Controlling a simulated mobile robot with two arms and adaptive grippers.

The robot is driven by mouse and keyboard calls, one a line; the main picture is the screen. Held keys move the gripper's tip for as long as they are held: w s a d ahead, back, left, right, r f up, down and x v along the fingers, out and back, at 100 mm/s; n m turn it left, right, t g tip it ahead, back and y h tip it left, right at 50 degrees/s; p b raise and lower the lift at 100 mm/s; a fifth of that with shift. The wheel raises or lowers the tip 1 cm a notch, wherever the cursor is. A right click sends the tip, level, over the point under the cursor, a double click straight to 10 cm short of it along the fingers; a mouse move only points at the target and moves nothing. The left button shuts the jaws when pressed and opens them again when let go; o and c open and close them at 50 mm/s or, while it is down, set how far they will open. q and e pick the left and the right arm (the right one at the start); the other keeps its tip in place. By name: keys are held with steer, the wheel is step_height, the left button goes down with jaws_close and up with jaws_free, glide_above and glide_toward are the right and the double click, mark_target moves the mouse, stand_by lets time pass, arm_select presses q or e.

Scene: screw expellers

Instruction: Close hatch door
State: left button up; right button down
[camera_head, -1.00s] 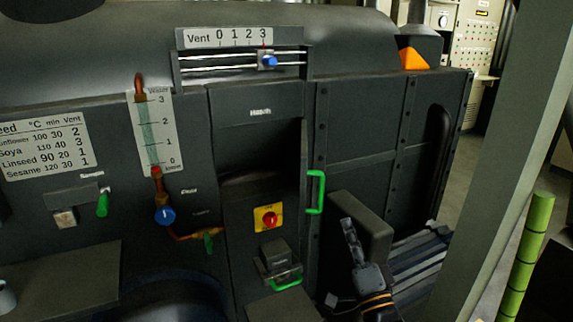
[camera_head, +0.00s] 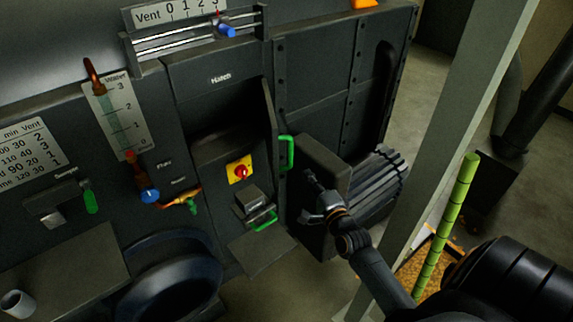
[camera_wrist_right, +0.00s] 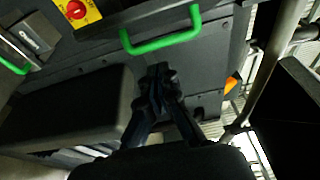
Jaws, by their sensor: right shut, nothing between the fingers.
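The hatch door (camera_head: 270,125) stands open, seen nearly edge-on at the right side of the dark hatch opening (camera_head: 222,125) under the "Hatch" label. Its green handle (camera_head: 287,153) is on the door's right face. The handle also shows at the top of the right wrist view (camera_wrist_right: 160,42). My right gripper (camera_head: 309,180) is just below and right of the handle, apart from it. In the right wrist view its fingers (camera_wrist_right: 158,72) are together and empty, below the handle. My left gripper is not in view.
A dark block (camera_head: 325,163) sits beside and behind my right gripper. A red button on a yellow plate (camera_head: 239,170) and a lower green handle (camera_head: 264,220) are left of it. A pale post (camera_head: 440,130) stands at right, near a green segmented pole (camera_head: 446,225).

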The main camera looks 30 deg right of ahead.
mark_target(292, 156)
steer(key=w+p, duration=0.1)
steer(key=w, duration=0.4)
steer(key=shift+w+d+r, duration=0.1)
steer(key=shift+w+r, duration=0.05)
steer(key=shift+w, duration=0.15)
steer(key=a, duration=0.1)
steer(key=w+a+p, duration=0.1)
steer(key=a, duration=0.1)
steer(key=shift+a, duration=0.1)
steer(key=shift+w+a, duration=0.1)
